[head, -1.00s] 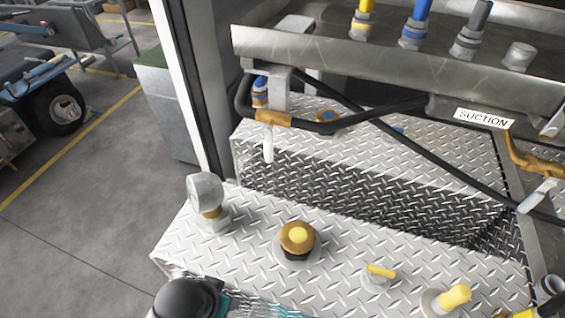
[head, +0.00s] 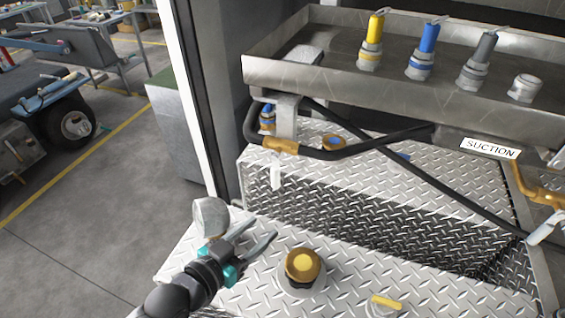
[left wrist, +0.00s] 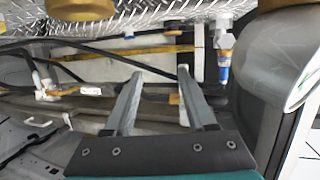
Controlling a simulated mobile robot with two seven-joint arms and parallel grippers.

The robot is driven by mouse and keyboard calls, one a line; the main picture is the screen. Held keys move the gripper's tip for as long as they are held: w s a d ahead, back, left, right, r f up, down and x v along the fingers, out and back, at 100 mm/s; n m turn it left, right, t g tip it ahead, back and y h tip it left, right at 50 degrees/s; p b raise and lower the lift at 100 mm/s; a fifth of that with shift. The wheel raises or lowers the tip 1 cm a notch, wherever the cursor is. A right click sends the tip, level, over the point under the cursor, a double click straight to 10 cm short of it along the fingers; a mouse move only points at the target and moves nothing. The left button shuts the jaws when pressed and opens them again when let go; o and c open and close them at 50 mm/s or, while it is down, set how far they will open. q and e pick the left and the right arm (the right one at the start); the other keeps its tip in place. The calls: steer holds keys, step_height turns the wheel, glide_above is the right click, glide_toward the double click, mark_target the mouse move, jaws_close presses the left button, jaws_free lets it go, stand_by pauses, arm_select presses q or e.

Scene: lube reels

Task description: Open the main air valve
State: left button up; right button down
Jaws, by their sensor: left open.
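No label in view names the main air valve, so I cannot tell which fitting it is. A brass valve (head: 281,145) with a white lever (head: 276,172) hanging down sits on the black hose at the left end of the steel tray. A second brass valve (head: 537,188) with a pale lever (head: 545,227) is at the right edge by the SUCTION label. My left gripper (head: 263,228) is open and empty above the front tread-plate ledge, short of the left brass valve. Its open fingers also show in the left wrist view (left wrist: 160,72).
A grey gauge-like fitting (head: 210,217) stands close beside my left gripper and looms at right in the left wrist view (left wrist: 290,60). Yellow, blue and grey couplings line the tray (head: 330,85).

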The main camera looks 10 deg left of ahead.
mark_target(275, 171)
arm_select(q)
steer(key=w+a+r+t, duration=0.2)
steer(key=a+r+t, duration=0.1)
steer(key=r, duration=0.1)
steer(key=x, duration=1.5)
steer(key=shift+r+n+b, duration=0.25)
steer(key=shift+n+b, duration=0.1)
steer(key=shift+n, duration=0.05)
steer(key=shift+d, duration=0.1)
jaws_close()
stand_by(0.8)
